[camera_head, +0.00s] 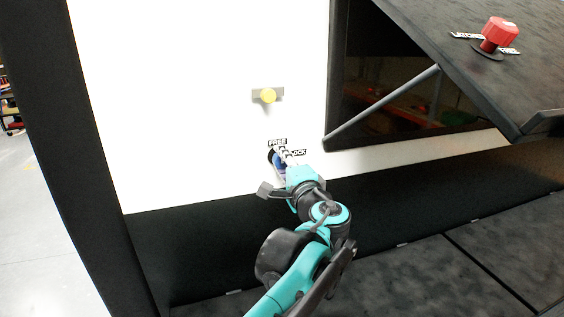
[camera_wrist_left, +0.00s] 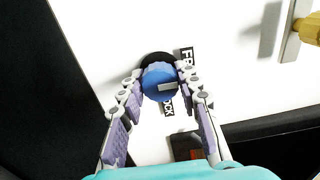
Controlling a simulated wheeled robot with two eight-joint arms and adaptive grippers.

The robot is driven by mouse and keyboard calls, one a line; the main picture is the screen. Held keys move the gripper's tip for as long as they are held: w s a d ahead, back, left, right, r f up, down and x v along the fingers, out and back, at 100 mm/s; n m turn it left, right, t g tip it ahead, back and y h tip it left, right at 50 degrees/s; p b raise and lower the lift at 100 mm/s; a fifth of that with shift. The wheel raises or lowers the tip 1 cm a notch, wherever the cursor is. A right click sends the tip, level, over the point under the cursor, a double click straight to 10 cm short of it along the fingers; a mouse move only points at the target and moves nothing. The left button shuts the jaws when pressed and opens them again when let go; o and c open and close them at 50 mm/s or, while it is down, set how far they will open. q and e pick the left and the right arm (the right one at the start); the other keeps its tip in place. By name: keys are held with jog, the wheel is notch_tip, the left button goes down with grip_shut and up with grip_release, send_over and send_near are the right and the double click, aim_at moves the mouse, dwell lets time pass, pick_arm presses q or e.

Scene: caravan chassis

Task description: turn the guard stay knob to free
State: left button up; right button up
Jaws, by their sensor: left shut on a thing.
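The guard stay knob (camera_wrist_left: 158,78) is blue with a pale pointer bar and sits on a dark round base on the white panel. In the wrist view its pointer points right, between the FREE label (camera_wrist_left: 187,61) and the LOCK label (camera_wrist_left: 168,107). In the head view the FREE label (camera_head: 278,142) is above the knob (camera_head: 276,161) and the LOCK label (camera_head: 298,153) is to its upper right. My left gripper (camera_wrist_left: 160,84) is shut on the knob, one finger on each side. It partly hides the knob in the head view (camera_head: 283,158). My right gripper is not in view.
A yellow knob (camera_head: 268,95) on a grey plate is above on the panel. A grey strut (camera_head: 382,108) props a dark raised flap (camera_head: 470,60) at the right, which carries a red knob (camera_head: 500,31). A dark ledge lies below the panel.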

pick_arm(q)
jog(key=o, duration=1.2)
jog(key=shift+c, duration=0.2)
jog(key=v, duration=1.2)
